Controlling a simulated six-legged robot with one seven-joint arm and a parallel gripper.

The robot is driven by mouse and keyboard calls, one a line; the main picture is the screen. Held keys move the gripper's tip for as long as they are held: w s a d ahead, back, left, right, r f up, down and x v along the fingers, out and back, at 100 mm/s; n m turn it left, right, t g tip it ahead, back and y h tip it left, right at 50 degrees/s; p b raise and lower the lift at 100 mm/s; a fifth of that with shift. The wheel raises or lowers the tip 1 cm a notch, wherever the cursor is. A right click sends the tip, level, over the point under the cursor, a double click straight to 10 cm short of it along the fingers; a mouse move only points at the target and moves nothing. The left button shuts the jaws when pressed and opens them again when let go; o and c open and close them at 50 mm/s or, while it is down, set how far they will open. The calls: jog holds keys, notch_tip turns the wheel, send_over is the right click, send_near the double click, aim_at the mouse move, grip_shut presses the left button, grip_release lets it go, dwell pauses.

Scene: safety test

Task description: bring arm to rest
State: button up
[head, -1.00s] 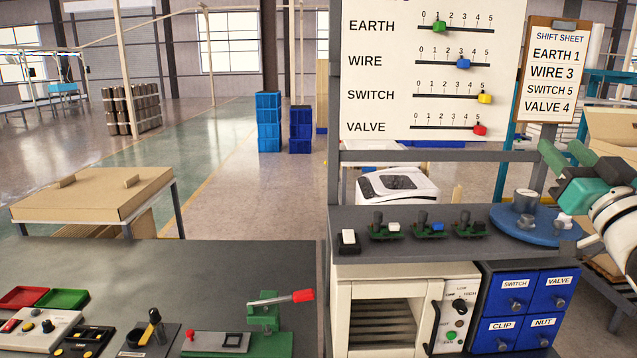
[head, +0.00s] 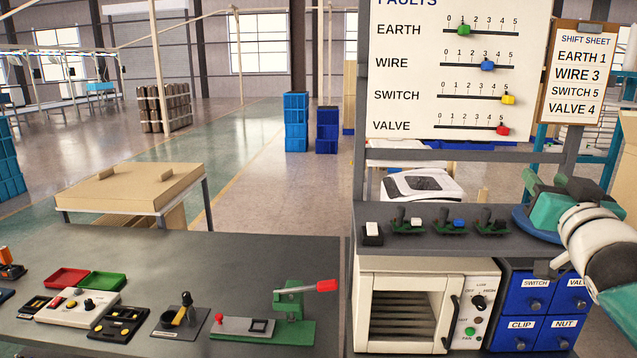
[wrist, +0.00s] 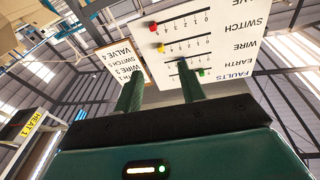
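My gripper (head: 548,183) is at the right side of the head view, with its green fingers in front of the shelf and the blue round plate. In the wrist view my gripper (wrist: 158,88) has two green fingers standing apart with nothing between them. My arm (head: 592,238) comes in from the right edge, bent, its lower part cut off. The gripper body hides most of the blue round plate (head: 522,215). I cannot tell if the fingers touch anything on the shelf.
The faults board (head: 420,75) and shift sheet (head: 578,70) stand behind. Switches line the shelf (head: 440,245) above a white oven (head: 405,310) and blue drawers (head: 537,305). The bench (head: 180,265) holds trays, small devices and a red-handled lever press (head: 290,300).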

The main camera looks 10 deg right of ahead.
jog(key=w+a+f+n+g+y, duration=0.2)
jog(key=a+f+g+y, duration=0.4)
jog(key=a+f, duration=1.2)
jog(key=s+a+f+n+g+y, duration=0.1)
jog(key=s+a+f+n+g, duration=0.1)
jog(key=a, duration=0.5)
jog(key=s+a+f+n+g+y, duration=0.1)
jog(key=s+a+f+n+g, duration=0.1)
jog(key=s+a+f+g, duration=0.2)
jog(key=s+a+f, duration=0.3)
jog(key=shift+a, duration=0.15)
